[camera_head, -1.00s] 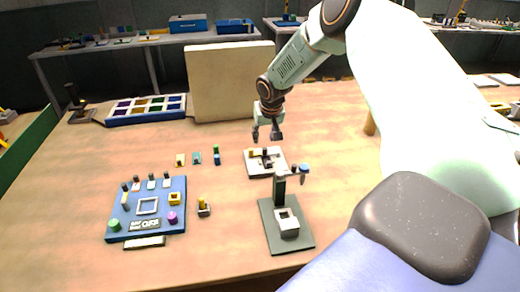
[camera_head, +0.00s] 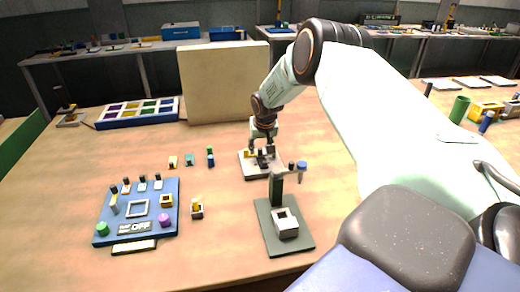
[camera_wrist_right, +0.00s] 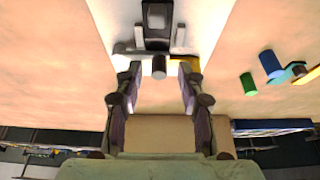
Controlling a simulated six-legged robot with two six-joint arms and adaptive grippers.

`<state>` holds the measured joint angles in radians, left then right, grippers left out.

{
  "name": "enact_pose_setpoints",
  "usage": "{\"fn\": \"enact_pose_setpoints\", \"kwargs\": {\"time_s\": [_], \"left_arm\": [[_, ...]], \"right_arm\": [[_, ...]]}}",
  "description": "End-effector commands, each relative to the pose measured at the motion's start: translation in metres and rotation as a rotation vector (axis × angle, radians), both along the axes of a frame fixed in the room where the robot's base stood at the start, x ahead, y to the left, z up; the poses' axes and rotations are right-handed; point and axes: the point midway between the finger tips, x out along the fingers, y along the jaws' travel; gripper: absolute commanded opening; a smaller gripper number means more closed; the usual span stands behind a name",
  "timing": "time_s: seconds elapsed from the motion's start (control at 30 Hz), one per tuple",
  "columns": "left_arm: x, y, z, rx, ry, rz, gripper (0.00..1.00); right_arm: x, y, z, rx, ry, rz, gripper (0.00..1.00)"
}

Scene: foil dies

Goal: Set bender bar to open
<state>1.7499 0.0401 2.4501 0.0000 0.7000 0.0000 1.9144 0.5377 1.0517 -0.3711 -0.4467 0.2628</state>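The bender is a white plate (camera_head: 250,171) with a dark block, a bar and a small yellow part on it, in the middle of the table. A grey crosspiece and a yellow piece lie beside the bar. My right gripper (camera_head: 262,151) is low over the bender. Its two fingers (camera_wrist_right: 158,82) are apart, one on each side of the knob; contact is not clear. My left gripper is not in view.
A dark green press stand (camera_head: 269,232) with a white block stands just in front of the bender. A blue board (camera_head: 120,205) with knobs is at left. Small coloured parts (camera_head: 190,160) lie left of the bender. A cream panel (camera_head: 218,82) stands behind.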

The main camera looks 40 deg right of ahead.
Motion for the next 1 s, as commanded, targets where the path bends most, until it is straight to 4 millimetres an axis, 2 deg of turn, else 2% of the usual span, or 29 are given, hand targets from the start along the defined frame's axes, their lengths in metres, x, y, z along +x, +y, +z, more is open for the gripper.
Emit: {"fn": "enact_pose_setpoints", "kwargs": {"time_s": [0.3, 0.73, 1.0], "left_arm": [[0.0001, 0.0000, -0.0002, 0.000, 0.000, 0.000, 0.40], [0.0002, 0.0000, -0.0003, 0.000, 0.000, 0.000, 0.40], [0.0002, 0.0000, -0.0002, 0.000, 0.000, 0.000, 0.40]], "right_arm": [[0.0022, -0.0006, -0.0017, 0.000, -0.001, 0.000, 0.38], [0.0020, -0.0005, -0.0017, 0.000, 0.000, 0.000, 0.01], [0.0017, -0.0007, -0.0020, 0.000, 0.000, -0.001, 0.00]]}}
